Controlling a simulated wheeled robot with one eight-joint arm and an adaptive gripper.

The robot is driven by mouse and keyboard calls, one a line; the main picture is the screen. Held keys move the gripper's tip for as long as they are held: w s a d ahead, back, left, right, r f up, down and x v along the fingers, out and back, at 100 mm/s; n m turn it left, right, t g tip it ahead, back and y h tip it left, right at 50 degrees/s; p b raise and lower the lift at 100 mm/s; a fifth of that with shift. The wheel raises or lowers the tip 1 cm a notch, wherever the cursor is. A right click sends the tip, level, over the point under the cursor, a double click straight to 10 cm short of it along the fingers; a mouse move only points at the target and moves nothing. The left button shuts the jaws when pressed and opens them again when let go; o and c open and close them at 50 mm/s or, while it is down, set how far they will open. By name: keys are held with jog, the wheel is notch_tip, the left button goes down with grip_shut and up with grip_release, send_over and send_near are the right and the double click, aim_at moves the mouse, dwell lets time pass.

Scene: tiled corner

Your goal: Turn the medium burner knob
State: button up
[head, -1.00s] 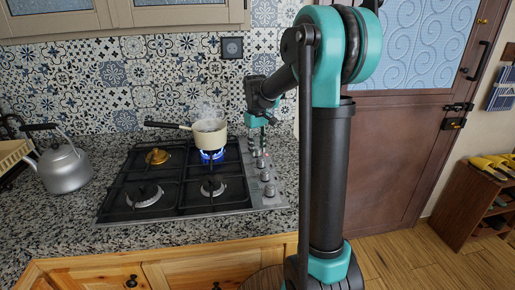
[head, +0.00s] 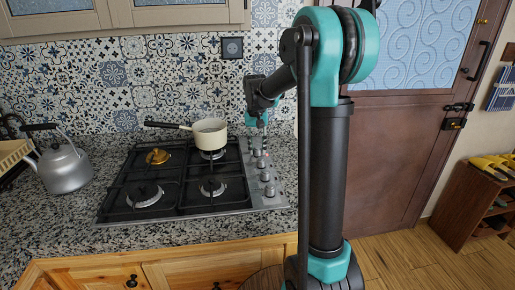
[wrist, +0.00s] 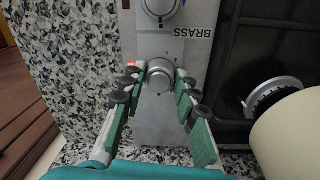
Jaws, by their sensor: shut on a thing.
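A row of silver burner knobs (head: 265,176) runs along the right side of the black gas hob (head: 215,204). In the wrist view one round silver knob (wrist: 158,79) sits between the fingers of my gripper (wrist: 157,85), at the end of the steel panel. My gripper is shut on this knob. In the head view my gripper (head: 262,124) is at the back end of the row, partly hidden by its own links. I cannot tell from any marking which knob is the medium one. A cream pot (head: 210,133) stands on the back right burner, with no flame visible under it.
A "BRASS" label (wrist: 193,33) lies beside another knob (wrist: 160,8). A silver kettle (head: 65,168) stands left of the hob. The tiled wall (head: 140,80) is close behind. Bare granite worktop (head: 115,245) lies in front of the hob.

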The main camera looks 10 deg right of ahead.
aim_at(257, 147)
dwell(0.4)
jog(key=o, duration=1.2)
jog(key=shift+c, duration=0.2)
notch_tip(257, 147, up, 12)
jog(key=shift+a, duration=0.2)
